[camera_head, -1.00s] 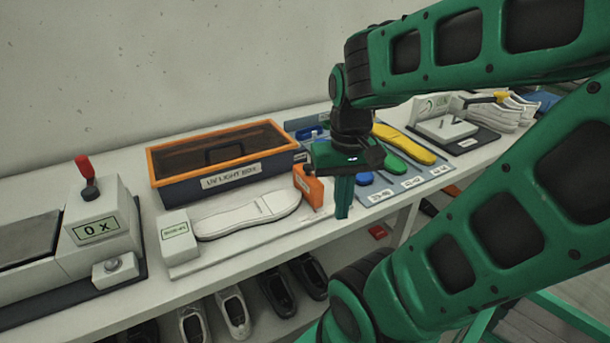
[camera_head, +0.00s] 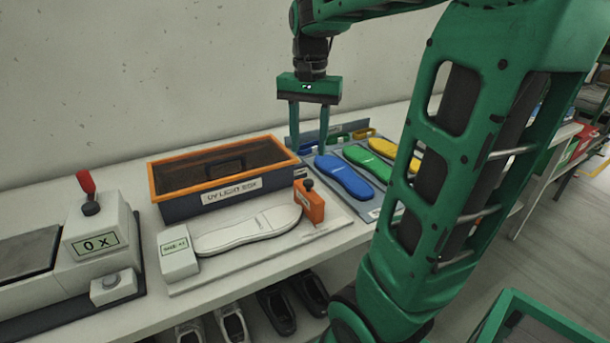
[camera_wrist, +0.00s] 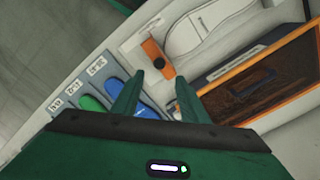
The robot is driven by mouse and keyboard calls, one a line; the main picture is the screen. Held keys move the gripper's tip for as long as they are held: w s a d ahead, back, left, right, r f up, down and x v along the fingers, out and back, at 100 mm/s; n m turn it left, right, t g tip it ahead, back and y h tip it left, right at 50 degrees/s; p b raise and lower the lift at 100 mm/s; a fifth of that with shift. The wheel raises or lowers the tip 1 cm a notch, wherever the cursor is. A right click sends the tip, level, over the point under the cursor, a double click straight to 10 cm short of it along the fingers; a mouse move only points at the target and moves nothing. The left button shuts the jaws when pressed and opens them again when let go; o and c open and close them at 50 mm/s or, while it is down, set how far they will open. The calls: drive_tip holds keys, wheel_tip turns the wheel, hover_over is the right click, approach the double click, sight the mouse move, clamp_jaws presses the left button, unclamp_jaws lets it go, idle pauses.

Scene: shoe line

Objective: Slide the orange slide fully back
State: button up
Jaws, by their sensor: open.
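The orange slide (camera_head: 309,201) with a dark knob on top stands at the right end of a white base plate (camera_head: 325,226), at the toe of a white sole (camera_head: 250,230). A white labelled block (camera_head: 178,254) stands at the plate's left end. In the wrist view the orange slide (camera_wrist: 157,59) lies beyond my fingertips. My gripper (camera_head: 307,150) is open and empty, with its fingers pointing down, above and behind the slide near the UV light box's right end. It also shows in the wrist view (camera_wrist: 156,90). It is apart from the slide.
The UV light box (camera_head: 220,182) with an orange rim stands behind the plate. A tray with blue (camera_head: 343,176), green and yellow soles lies to the right. A machine with a red lever (camera_head: 85,181) stands at left. Shoes sit on the shelf below.

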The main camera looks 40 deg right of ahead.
sight(308, 181)
wheel_tip(308, 181, down, 9)
drive_tip(key=shift+f, duration=0.15)
idle(0.4)
clamp_jaws()
